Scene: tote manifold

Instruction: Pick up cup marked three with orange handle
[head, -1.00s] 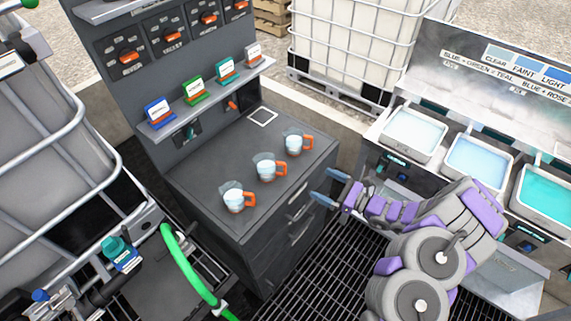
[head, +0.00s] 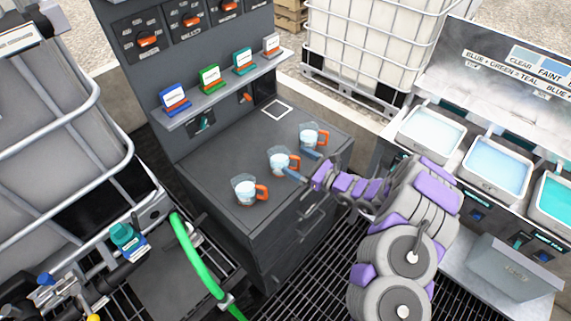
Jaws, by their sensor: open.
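Three clear cups with orange handles stand in a row on the dark cabinet top (head: 225,170). One is the near cup (head: 244,190), one the middle cup (head: 279,161) and one the far cup (head: 309,136). The number marks on them are too small to read. My gripper (head: 302,165) is open, with its blue fingertips at the right of the middle cup, close to its handle. One fingertip lies toward the far cup. I cannot tell whether a finger touches a handle. No cup is held.
A shelf (head: 225,92) with several coloured cards runs behind the cups. A white square outline (head: 277,110) marks the back of the top. Trays of pale and teal liquid (head: 430,130) stand at right. A green hose (head: 190,255) and caged tank (head: 60,130) are at left.

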